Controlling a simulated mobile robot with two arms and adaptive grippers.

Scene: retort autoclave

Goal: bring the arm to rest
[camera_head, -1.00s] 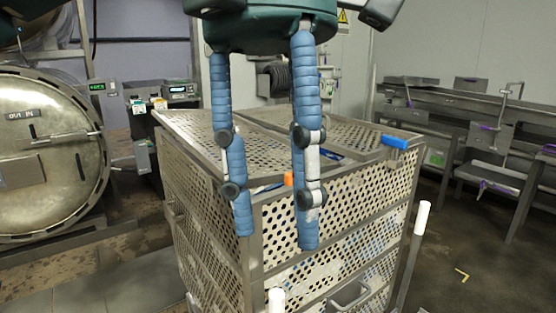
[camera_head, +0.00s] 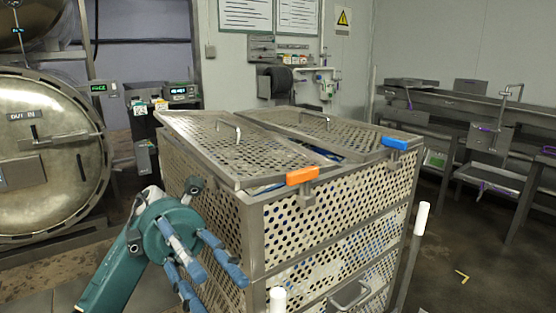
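My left arm comes in from the lower left with a teal wrist. Its gripper (camera_head: 212,281) has blue fingers that are spread apart, with nothing seen between them. It is in front of the left side of the perforated metal crate (camera_head: 250,226), low and near its front-left corner; I cannot tell whether it touches the crate. My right gripper is not in view.
Perforated lids with handles cover the crate's top; an orange latch (camera_head: 302,176) and a blue latch (camera_head: 395,143) sit at its front edge. White-tipped posts (camera_head: 422,217) stand in front. A round autoclave door (camera_head: 50,150) is left, metal benches (camera_head: 470,115) right.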

